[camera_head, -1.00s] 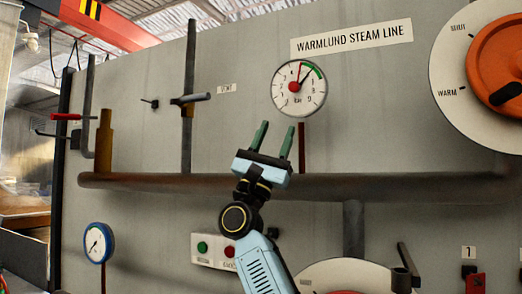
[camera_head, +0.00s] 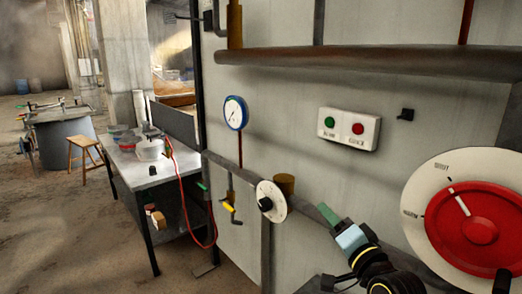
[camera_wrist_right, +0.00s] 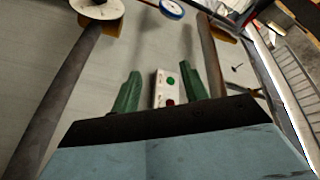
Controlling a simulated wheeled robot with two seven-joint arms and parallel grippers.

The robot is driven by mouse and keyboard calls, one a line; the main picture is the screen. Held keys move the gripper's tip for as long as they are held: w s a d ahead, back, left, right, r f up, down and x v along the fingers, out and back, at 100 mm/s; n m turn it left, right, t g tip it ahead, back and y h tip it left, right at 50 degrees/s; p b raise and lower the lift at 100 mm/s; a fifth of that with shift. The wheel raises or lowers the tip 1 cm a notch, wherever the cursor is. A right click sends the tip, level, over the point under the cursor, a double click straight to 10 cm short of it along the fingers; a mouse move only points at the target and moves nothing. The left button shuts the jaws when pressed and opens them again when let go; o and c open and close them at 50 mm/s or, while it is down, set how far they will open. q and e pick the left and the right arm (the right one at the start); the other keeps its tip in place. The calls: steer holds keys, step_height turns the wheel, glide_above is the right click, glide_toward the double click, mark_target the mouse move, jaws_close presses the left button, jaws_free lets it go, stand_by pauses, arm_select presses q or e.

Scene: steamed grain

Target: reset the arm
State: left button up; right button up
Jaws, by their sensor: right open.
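My right gripper (camera_head: 327,214) is low in the head view, right of centre, in front of the grey panel. Its green fingers overlap there. In the right wrist view my right gripper (camera_wrist_right: 171,76) is open, with its two green fingers apart and nothing between them. Behind that gap the white button box (camera_wrist_right: 159,88) shows on the panel, away from the fingers. My left gripper is in neither view.
The panel carries a white button box (camera_head: 348,130), a blue-rimmed gauge (camera_head: 235,112), a small white dial (camera_head: 271,201), a large red wheel (camera_head: 478,219) and a horizontal pipe (camera_head: 360,62). Left are a metal table (camera_head: 150,175), a stool (camera_head: 84,143) and open floor (camera_head: 65,220).

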steer(key=s+d+f+n+g+h, duration=0.25)
steer(key=s+f+n+g, duration=0.45)
steer(key=s+f, duration=1.1)
steer(key=s+d+f+n+g+h, duration=0.1)
steer(key=s+d+f+g+h, duration=0.2)
steer(key=s, duration=0.6)
steer(key=s+d+f+n+g+h, duration=0.1)
steer(key=s+f+g, duration=0.35)
steer(key=s, duration=0.35)
step_height(320, 180, down, 27)
steer(key=g+b, duration=0.1)
steer(key=b, duration=0.3)
steer(key=s+d+f+g+b, duration=0.1)
steer(key=s+d+f+b, duration=0.2)
steer(key=s+f, duration=1.4)
step_height(320, 180, down, 3)
steer(key=shift+s+f+n+b, duration=0.15)
steer(key=shift+s+n+b, duration=0.2)
steer(key=shift+b, duration=0.4)
steer(key=shift+w+g, duration=0.1)
steer(key=shift+g, duration=0.15)
